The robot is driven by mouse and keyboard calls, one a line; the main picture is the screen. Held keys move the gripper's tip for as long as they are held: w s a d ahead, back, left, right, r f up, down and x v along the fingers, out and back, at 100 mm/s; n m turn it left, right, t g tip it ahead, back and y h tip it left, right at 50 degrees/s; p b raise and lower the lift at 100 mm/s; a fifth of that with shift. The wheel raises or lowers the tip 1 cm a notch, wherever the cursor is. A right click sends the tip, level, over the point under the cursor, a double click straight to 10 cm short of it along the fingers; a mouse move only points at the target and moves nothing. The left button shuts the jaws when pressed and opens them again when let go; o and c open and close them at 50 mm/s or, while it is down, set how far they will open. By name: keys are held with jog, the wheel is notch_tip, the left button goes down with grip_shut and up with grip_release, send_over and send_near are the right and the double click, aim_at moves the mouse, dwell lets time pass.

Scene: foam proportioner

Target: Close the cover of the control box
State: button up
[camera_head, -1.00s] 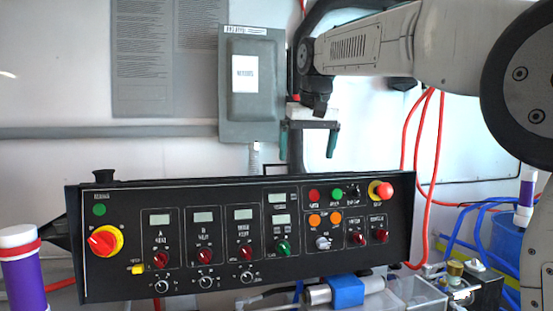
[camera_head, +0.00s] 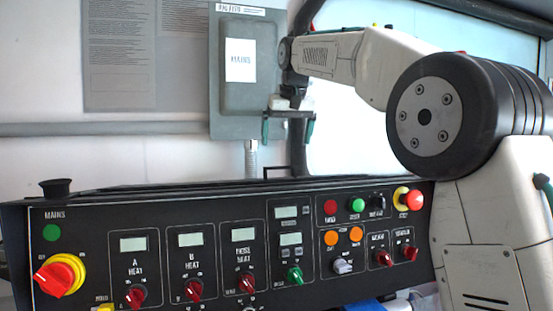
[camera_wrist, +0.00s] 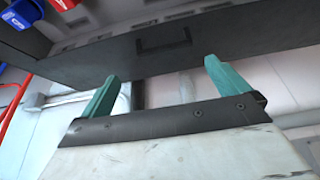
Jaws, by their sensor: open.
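The control box (camera_head: 215,240) is a wide black console in the head view, with its front face of knobs, small displays and buttons toward me. A dark flat panel, seemingly its cover (camera_wrist: 100,65), shows in the wrist view with a black bar handle (camera_wrist: 163,40). In the head view a thin black handle (camera_head: 290,170) stands up behind the console's top edge; the rest of the panel is nearly edge-on there. My gripper (camera_head: 288,128) is open and empty, above and behind the console. Its teal fingers (camera_wrist: 163,88) point toward the handle, apart from it.
A grey wall box (camera_head: 243,95) labelled mains is behind my gripper, with a conduit (camera_head: 251,158) below. A red emergency button (camera_head: 412,200) and a red-yellow mains switch (camera_head: 58,275) protrude from the console. In the wrist view, red hoses (camera_wrist: 12,120) hang at the left.

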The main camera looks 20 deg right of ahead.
jog(key=x, duration=0.7)
jog(key=shift+w+a+f, duration=0.1)
jog(key=shift+a+f, duration=0.1)
jog(key=shift+a, duration=0.2)
jog(key=c, duration=1.1)
jog(key=s+r, duration=0.3)
jog(key=s, duration=1.3)
jog(key=shift+s, duration=0.2)
jog(key=shift+f, duration=0.1)
jog(key=o, duration=1.1)
jog(key=shift+s, duration=0.1)
jog(key=v, duration=0.8)
